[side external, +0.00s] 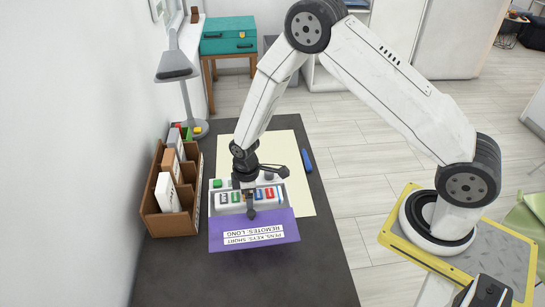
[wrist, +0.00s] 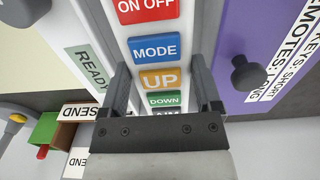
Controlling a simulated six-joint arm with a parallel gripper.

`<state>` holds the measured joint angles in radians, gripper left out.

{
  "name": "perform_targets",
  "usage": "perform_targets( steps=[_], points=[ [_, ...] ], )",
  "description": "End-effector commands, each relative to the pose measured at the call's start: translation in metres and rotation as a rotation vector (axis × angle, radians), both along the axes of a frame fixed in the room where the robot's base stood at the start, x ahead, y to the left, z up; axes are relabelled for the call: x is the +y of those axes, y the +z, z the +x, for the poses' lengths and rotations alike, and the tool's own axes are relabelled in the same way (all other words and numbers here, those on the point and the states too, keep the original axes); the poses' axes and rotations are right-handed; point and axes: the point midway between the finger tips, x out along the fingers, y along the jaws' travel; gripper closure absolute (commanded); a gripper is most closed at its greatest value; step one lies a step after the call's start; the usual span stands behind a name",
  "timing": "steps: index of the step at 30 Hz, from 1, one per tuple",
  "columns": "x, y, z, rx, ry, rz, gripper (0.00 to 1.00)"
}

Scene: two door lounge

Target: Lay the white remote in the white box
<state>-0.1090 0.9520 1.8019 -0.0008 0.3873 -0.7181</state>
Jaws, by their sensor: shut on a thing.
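The white remote (side external: 242,196) has a row of coloured buttons and lies lengthwise across the side view. In the wrist view the remote (wrist: 155,78) runs between the fingers, with ON OFF, MODE, UP and DOWN labels showing. My gripper (wrist: 163,95) is shut on it, one finger at each long side; in the side view my gripper (side external: 249,190) points down at its middle. The white box (side external: 218,207) shows in part around and beneath the remote. Whether the remote touches the box's floor I cannot tell.
A brown divided organizer (side external: 170,223) stands at left. A blue object (side external: 307,161) lies right of the cream mat (side external: 298,195). A grey lamp (side external: 186,93) stands behind. The dark tabletop's front is clear.

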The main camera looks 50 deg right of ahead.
Motion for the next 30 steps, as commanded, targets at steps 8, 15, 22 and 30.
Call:
perform_targets(
  steps=[8,15,22,30],
  points=[
    [0.000,-0.013,0.000,0.001,0.000,0.000,0.85],
    [0.000,-0.036,0.000,0.000,0.000,0.000,0.85],
    [0.000,-0.042,0.000,-0.001,0.000,0.000,0.85],
    [0.000,-0.043,0.000,0.000,0.000,0.000,0.85]
  ],
)
